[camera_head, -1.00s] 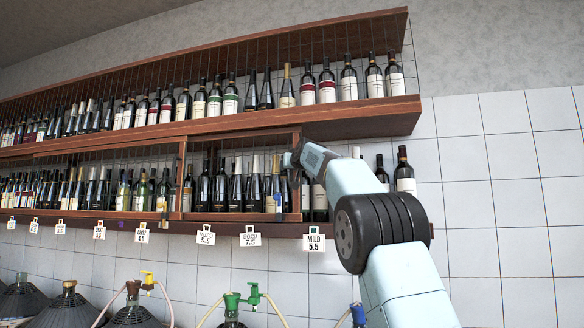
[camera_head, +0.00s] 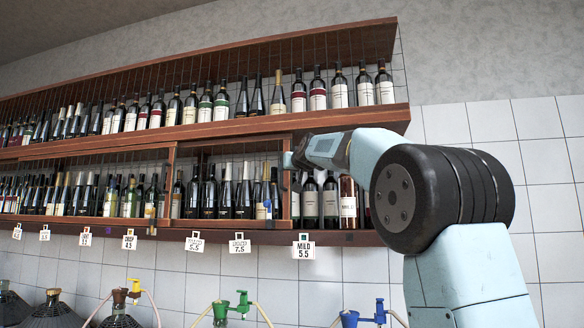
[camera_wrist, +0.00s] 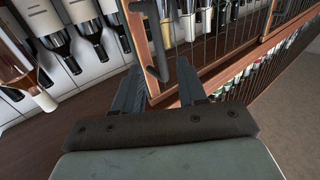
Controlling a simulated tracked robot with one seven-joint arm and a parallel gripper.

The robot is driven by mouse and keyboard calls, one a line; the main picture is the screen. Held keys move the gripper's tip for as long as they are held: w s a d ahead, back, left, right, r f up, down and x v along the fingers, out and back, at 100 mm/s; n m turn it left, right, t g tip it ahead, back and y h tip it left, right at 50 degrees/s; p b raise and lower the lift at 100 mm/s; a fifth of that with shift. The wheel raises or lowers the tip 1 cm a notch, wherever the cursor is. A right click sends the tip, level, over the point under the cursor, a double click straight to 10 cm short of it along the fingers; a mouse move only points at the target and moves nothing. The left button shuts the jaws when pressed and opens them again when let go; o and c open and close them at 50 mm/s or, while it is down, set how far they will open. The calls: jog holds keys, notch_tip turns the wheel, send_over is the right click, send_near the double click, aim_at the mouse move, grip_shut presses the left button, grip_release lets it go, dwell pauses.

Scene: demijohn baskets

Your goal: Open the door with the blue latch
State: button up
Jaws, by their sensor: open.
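A wood-framed mesh door (camera_head: 172,185) covers part of the lower wine shelf in the head view. A small blue piece that looks like the latch (camera_head: 267,207) shows near its lower right. My gripper (camera_head: 288,160) is at the upper right edge of this door. In the wrist view my open gripper (camera_wrist: 160,92) has its two fingers apart, beside the door's wooden stile (camera_wrist: 142,50). A dark bar handle (camera_wrist: 158,42) on the stile is just beyond the fingers. I cannot tell whether they touch it. The blue latch is not clear in the wrist view.
Bottles (camera_head: 310,200) stand on the open shelf right of the door, close to my gripper. Price tags (camera_head: 303,246) hang under the lower shelf. Demijohns with coloured taps (camera_head: 222,310) stand below. An upper shelf (camera_head: 300,121) runs above. The tiled wall is bare at right.

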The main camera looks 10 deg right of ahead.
jog(key=s, duration=0.2)
jog(key=shift+s+d+f, duration=0.1)
jog(key=shift+s+d, duration=0.05)
jog(key=shift+s, duration=0.2)
dwell(0.4)
jog(key=s+d+f+g+h, duration=0.1)
jog(key=s+f+g, duration=0.3)
jog(key=s+f, duration=1.1)
jog(key=s+d+f+m+g, duration=0.1)
jog(key=s+f+g, duration=0.3)
jog(key=s+f, duration=1.2)
jog(key=s+d+f+g+h, duration=0.1)
jog(key=s+f+g, duration=0.3)
jog(key=s+f, duration=1.1)
jog(key=shift+s+d+f+h, duration=0.3)
jog(key=shift+d+f, duration=0.15)
jog(key=shift+f, duration=0.05)
